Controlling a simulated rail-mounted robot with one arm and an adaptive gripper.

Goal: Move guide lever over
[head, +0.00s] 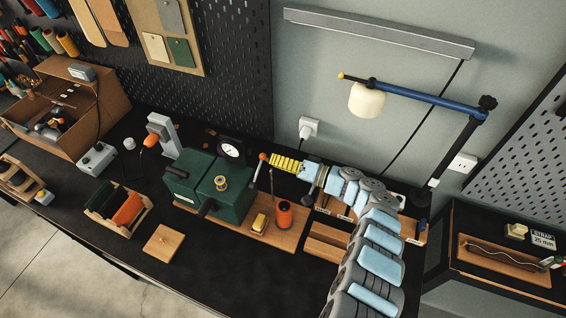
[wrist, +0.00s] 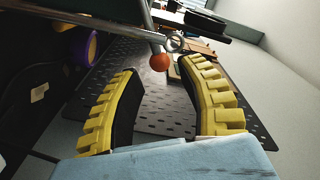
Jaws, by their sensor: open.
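The guide lever appears to be the thin metal rod with an orange-red ball knob (head: 263,157) at the right side of the green stamping press (head: 232,200). In the wrist view the lever's ball (wrist: 160,62) hangs at the end of its rod, in the gap between my fingertips. My gripper (wrist: 158,70) is open, with yellow ribbed fingers on both sides of the ball and no clear contact. In the head view my gripper (head: 273,160) reaches in from the right, its tips close to the ball. The lever's pivot is not clear.
A round dial (head: 231,149) stands behind the press. A divided box (head: 118,208) and a wooden square (head: 164,241) are at left. A lamp (head: 366,99) hangs above.

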